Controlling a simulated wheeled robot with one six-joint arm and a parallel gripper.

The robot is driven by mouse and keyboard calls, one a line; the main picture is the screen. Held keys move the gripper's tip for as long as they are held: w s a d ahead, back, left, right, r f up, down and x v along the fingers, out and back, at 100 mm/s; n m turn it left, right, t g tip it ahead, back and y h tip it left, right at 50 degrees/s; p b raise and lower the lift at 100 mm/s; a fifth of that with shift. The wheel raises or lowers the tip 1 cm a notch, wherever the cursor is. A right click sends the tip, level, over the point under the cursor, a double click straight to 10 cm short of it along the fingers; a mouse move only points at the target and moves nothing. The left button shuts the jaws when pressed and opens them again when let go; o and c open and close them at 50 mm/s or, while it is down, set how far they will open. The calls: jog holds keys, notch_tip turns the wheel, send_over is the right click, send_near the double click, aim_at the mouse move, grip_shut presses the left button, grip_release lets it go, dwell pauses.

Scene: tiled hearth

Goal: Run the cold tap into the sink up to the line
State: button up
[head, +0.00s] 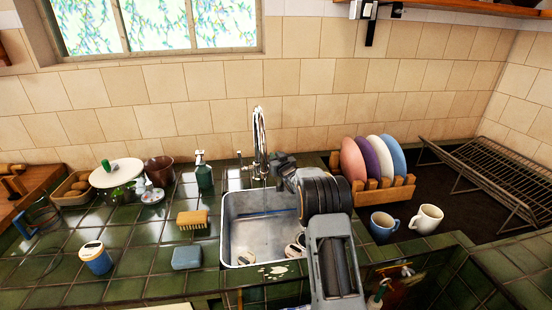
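The chrome tap (259,135) rises behind the sink with its spout curving over the basin. The steel sink (232,238) is set into the green tiled counter. A blue line (262,214) runs along its back inner wall. A small upright fitting (240,160) stands left of the tap. My gripper (272,166) is at the right side of the tap's base, and its fingers are too small and covered to read. Any handle on that side is hidden behind it. My arm covers the sink's right part. I cannot tell whether water is running.
Light cup-like items (245,258) lie in the sink. A plate rack (378,194), blue mug (383,226) and white mug (426,218) stand right, close to my arm.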

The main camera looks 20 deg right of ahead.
grip_shut()
jog(key=shift+f, duration=0.1)
jog(key=b, duration=0.4)
jog(key=shift+s+f+t, duration=0.25)
jog(key=shift+f+t, duration=0.15)
jog(key=shift+s+a+t+b, duration=0.1)
jog(key=shift+s+t+b, duration=0.15)
jog(key=shift+b, duration=0.65)
jog(key=shift+r, duration=0.3)
jog(key=o, duration=0.5)
grip_release()
jog(key=s, duration=0.4)
jog(key=s+f, duration=0.1)
jog(key=s, duration=0.8)
jog(key=shift+s+d+f+b, duration=0.2)
jog(key=shift+s+f+b, duration=0.1)
jog(key=shift+f+b, duration=0.1)
